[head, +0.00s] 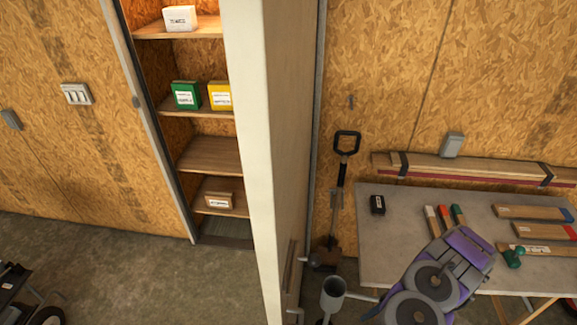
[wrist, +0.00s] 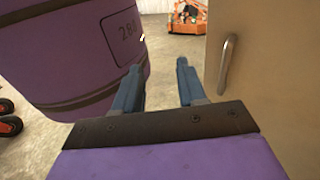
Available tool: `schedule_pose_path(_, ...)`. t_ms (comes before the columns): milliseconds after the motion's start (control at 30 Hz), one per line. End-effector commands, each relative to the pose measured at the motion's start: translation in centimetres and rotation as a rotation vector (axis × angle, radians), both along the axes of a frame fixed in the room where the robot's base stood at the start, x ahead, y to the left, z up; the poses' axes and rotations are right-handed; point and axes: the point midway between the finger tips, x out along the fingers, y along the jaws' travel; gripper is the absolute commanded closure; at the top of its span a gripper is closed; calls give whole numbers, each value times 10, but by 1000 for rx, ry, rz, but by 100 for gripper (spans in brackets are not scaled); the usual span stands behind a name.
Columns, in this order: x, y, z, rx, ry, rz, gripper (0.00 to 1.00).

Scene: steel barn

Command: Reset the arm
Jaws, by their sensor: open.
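My gripper (wrist: 159,75) is open in the wrist view, with two blue-grey fingers apart and nothing between them. The metal handle (wrist: 227,64) of a beige door (wrist: 265,90) stands just right of the fingers, apart from them. In the head view my purple and grey arm (head: 445,275) is folded at the lower right, in front of the workbench. My gripper's fingertips cannot be made out there. The door (head: 272,150) stands open in the middle of the head view, its edge toward me.
Shelves (head: 210,155) hold a green box (head: 187,95), a yellow box (head: 220,96), a white box (head: 180,18) and a brown box (head: 219,200). A workbench (head: 400,215) with tools stands right. A shovel (head: 341,175) leans on the wall.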

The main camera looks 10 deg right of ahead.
Motion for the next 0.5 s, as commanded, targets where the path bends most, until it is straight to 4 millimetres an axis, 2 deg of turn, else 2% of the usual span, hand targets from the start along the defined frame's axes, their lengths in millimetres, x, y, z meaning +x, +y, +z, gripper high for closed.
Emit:
schedule_pose_path(333,24,7,34,-36,-93,90,59)
schedule_pose_path(500,41,21,64,-77,-170,165,59)
